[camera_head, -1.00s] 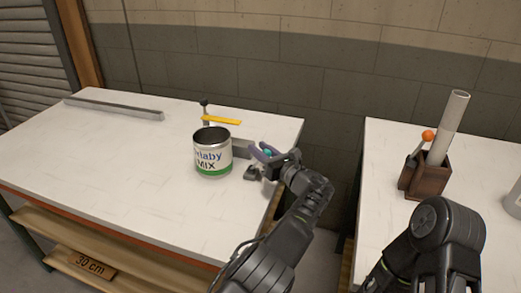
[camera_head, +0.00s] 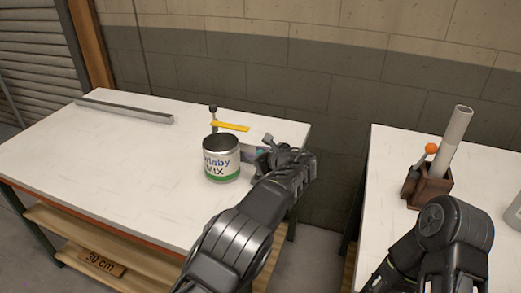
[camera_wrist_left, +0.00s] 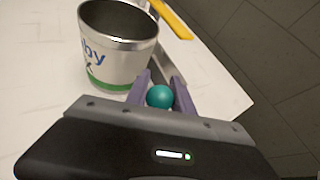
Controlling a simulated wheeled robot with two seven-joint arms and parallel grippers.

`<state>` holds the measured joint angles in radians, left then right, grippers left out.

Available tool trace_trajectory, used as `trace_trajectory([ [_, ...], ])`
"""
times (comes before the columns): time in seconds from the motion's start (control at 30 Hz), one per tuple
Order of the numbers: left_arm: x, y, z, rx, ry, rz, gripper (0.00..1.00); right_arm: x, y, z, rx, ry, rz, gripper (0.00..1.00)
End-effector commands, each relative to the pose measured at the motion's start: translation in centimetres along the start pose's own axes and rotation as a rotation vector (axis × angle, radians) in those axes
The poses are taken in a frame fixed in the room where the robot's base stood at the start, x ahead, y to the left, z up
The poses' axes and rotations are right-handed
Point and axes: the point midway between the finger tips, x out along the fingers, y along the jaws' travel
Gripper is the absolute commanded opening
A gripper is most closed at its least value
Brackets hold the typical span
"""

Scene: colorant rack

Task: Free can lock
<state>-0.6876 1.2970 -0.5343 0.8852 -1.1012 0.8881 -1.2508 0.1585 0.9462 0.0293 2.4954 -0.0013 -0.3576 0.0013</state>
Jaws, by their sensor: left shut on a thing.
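An open metal can (camera_head: 221,166) with a white and green label stands upright on the left white table. It also shows in the left wrist view (camera_wrist_left: 118,58). Right beside it is a teal ball knob (camera_wrist_left: 160,96), the lock's handle as far as I can tell. My left gripper (camera_wrist_left: 160,88) is shut on this knob, one purple-grey finger on each side. In the head view my left gripper (camera_head: 263,152) sits just right of the can, and its wrist hides most of the lock. My right gripper is out of view; only part of that arm shows at the lower right.
A yellow bar (camera_head: 230,127) on a post with a black knob stands behind the can. A long grey bar (camera_head: 125,111) lies at the table's back left. The right table (camera_head: 385,165) holds a brown holder (camera_head: 429,188) with a tube and an orange-tipped tool. A gap separates the tables.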

Motion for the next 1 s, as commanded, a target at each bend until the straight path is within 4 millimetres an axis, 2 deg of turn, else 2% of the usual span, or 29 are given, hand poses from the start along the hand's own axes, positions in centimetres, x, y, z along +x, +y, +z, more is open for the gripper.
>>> trace_trajectory([
  [0.2,0.45,0.34,0.28,-0.045,0.064,-0.01,0.0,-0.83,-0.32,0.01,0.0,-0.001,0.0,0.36],
  [0.67,0.63,0.43,0.16,-0.054,0.078,-0.013,0.0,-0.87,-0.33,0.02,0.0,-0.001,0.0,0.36],
  [0.7,0.62,0.43,0.17,-0.054,0.078,-0.013,0.32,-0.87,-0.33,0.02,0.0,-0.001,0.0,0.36],
  [0.9,0.61,0.43,0.16,-0.054,0.078,-0.013,0.48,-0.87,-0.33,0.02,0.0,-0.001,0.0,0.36],
  [1.0,0.61,0.42,0.15,-0.054,0.078,-0.013,0.5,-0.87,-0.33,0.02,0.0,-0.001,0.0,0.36],
])
